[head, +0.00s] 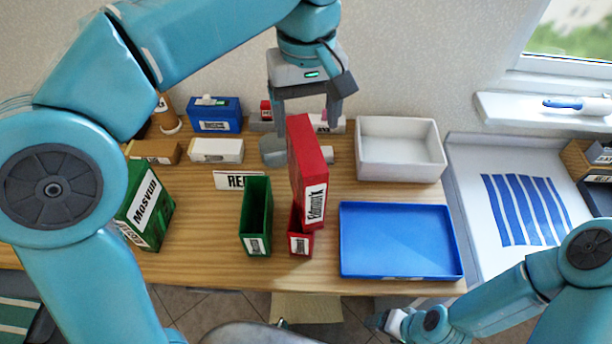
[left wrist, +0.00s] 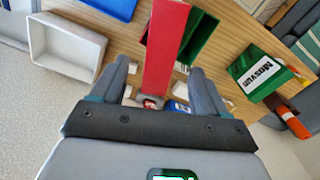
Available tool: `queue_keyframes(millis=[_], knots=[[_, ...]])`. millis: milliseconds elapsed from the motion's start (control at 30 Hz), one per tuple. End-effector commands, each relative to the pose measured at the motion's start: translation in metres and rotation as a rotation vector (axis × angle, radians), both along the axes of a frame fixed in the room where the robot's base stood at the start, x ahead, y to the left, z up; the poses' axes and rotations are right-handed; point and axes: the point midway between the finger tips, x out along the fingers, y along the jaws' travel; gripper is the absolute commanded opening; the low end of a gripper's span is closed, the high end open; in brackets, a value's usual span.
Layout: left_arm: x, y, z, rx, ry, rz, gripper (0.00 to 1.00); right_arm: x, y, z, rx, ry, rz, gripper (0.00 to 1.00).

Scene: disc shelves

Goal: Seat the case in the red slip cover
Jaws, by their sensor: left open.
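The red case (head: 306,165) stands with its lower end at the mouth of the red slip cover (head: 301,243), leaning slightly. It looks partly inside, but how deep I cannot tell. My left gripper (head: 308,112) is open above the case's top. In the left wrist view, the red case (left wrist: 166,45) lies between the two spread fingers (left wrist: 160,85), with a gap on each side. The end of my right arm (head: 393,322) is low at the front; its fingers cannot be made out.
A green slip cover (head: 257,213) stands just left of the red one. A blue tray (head: 400,272) lies to the right, with a white bin (head: 400,170) behind it. A green case (head: 148,208) stands left, and a RED sign (head: 235,180) behind. Small boxes line the back.

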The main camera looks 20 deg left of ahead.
Motion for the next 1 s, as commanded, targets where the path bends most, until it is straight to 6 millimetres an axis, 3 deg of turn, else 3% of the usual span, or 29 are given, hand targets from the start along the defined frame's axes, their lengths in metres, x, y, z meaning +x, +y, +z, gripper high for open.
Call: queue_keyframes(millis=[100,367,600,900,967,1000], knots=[[-0.001,0.000,-0.024,0.001,0.003,0.000,0.74,0.000,0.000,-0.006,0.000,0.000,0.000,0.75],[0.001,0.000,-0.046,0.001,0.003,0.000,0.74,0.000,0.000,-0.007,0.000,0.000,0.000,0.75],[0.003,0.003,-0.083,0.001,0.003,0.000,0.74,0.000,0.000,-0.007,0.000,-0.001,0.000,0.75],[0.004,0.003,-0.089,-0.001,0.001,0.000,0.74,0.000,0.000,-0.007,0.000,-0.001,0.000,0.75],[0.004,0.003,-0.089,-0.001,0.001,0.000,0.58,0.000,0.000,-0.007,0.000,-0.001,0.000,0.75],[0.004,0.003,-0.089,-0.001,0.001,0.000,0.45,0.000,0.000,-0.007,0.000,-0.001,0.000,0.75]])
